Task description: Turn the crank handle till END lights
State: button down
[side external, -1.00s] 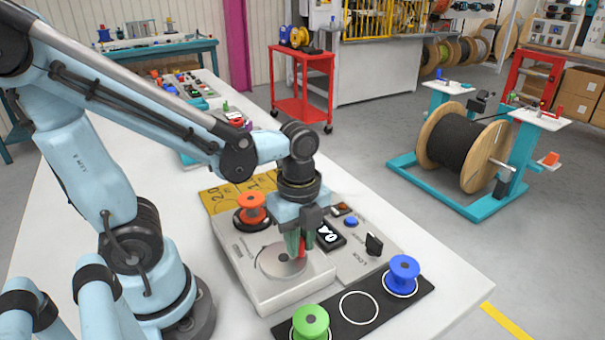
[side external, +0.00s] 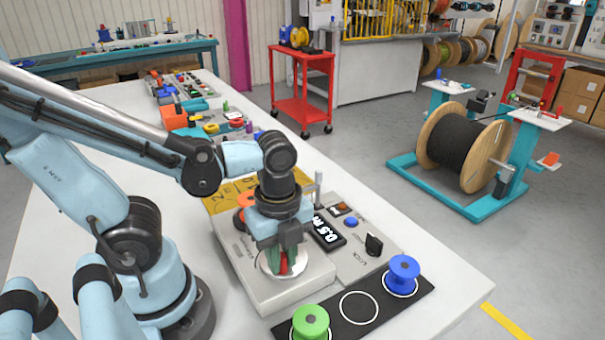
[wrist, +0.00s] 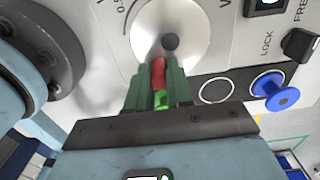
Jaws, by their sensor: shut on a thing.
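The red crank handle (side external: 283,265) stands on the round metal crank disc (side external: 264,266) of the grey counter unit (side external: 270,297). My gripper (side external: 279,264) points down with its green fingers shut around the handle. The unit's dark display (side external: 328,231) reads about 0.5 m. A small orange-red part (side external: 341,208) sits behind the display; I cannot tell whether it is the END light or whether it is lit.
A blue button (side external: 350,222) and a black lock knob (side external: 374,244) are on the unit's right part. A black mat (side external: 340,326) in front holds a green spool (side external: 310,322) and a blue spool (side external: 404,270). An orange spool (side external: 243,200) is partly hidden behind my gripper.

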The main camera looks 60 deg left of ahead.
jog(key=shift+s+a, duration=0.5)
jog(key=shift+a, duration=0.05)
jog(key=shift+s+a, duration=0.15)
jog(key=shift+a, duration=0.55)
jog(key=shift+w+a, duration=0.2)
jog(key=shift+a, duration=0.6)
jog(key=shift+w+a, duration=0.5)
jog(key=shift+w, duration=0.15)
jog(key=shift+w+a, duration=0.15)
jog(key=shift+w, duration=0.55)
jog(key=shift+w+d, duration=0.2)
jog(key=shift+w, duration=0.45)
jog(key=shift+w+d, duration=0.55)
jog(key=shift+d, duration=0.05)
jog(key=shift+w+d, duration=0.15)
jog(key=shift+d, duration=0.5)
jog(key=shift+s+d, duration=0.2)
jog(key=shift+d, duration=0.6)
jog(key=shift+s+d, duration=0.65)
jog(key=shift+s, duration=0.65)
jog(key=c, duration=1.1)
grip_release()
